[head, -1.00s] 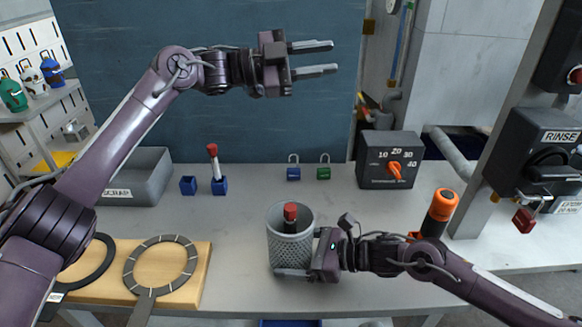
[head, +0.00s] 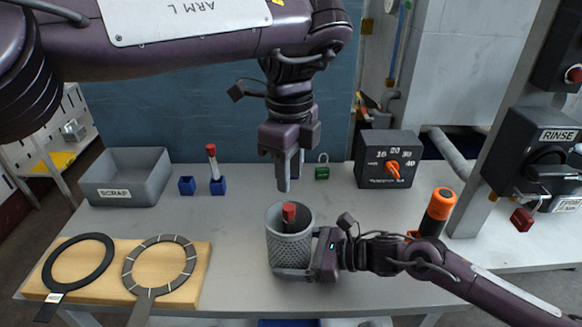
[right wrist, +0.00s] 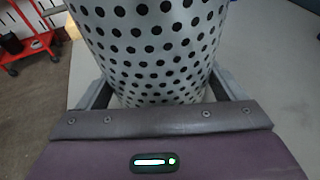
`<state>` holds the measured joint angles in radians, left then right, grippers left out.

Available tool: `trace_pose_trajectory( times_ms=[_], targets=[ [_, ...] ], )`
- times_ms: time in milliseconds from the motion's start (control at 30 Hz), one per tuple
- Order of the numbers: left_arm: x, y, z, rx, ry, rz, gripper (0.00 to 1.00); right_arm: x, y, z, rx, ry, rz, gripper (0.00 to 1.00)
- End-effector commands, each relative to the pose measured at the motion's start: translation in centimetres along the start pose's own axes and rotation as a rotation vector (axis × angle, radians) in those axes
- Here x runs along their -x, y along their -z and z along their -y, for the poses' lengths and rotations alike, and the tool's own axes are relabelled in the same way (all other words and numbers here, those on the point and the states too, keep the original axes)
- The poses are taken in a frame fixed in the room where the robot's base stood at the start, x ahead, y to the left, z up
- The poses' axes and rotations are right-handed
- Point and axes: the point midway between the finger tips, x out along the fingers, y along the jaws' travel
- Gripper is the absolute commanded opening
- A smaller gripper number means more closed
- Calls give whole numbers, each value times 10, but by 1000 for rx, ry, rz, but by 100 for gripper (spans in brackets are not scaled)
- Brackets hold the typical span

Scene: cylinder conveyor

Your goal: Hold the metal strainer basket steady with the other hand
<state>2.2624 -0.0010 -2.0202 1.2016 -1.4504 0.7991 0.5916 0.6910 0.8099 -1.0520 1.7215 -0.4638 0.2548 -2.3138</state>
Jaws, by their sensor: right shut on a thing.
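The metal strainer basket (head: 291,250) stands upright on the table, a grey perforated cylinder with a red-capped thing (head: 289,212) inside it. My right gripper (head: 295,272) is shut on the basket from the right, low on its wall. In the right wrist view the perforated wall (right wrist: 150,45) fills the space between the two fingers. My left gripper (head: 284,175) points down above the basket, its fingertips over the far rim and apart from the red cap. The fingers overlap from this side, so their opening is hard to judge.
A grey scrap bin (head: 125,178), small blue blocks (head: 187,186) and a green padlock (head: 322,172) stand behind. A dial timer (head: 390,160) and an orange-topped cylinder (head: 440,208) are to the right. A wooden board (head: 190,285) with two ring gauges lies front left.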

Motion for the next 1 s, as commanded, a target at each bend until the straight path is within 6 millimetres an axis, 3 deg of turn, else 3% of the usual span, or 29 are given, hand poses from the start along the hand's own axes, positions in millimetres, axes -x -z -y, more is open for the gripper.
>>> trace_pose_trajectory(
  times_ms=[167,600,800,1000],
  targets=[
    [-21,-2,-1,2,-6,5,32,0,1,-1,-1,-2,-2,62],
    [-99,0,-1,0,-4,2,32,0,1,-1,-1,-2,-2,62],
    [-116,-1,-1,0,-2,3,32,0,1,-1,-1,-2,-2,62],
    [-118,0,0,1,-1,1,32,0,1,-1,-1,-1,-2,62]
  ],
)
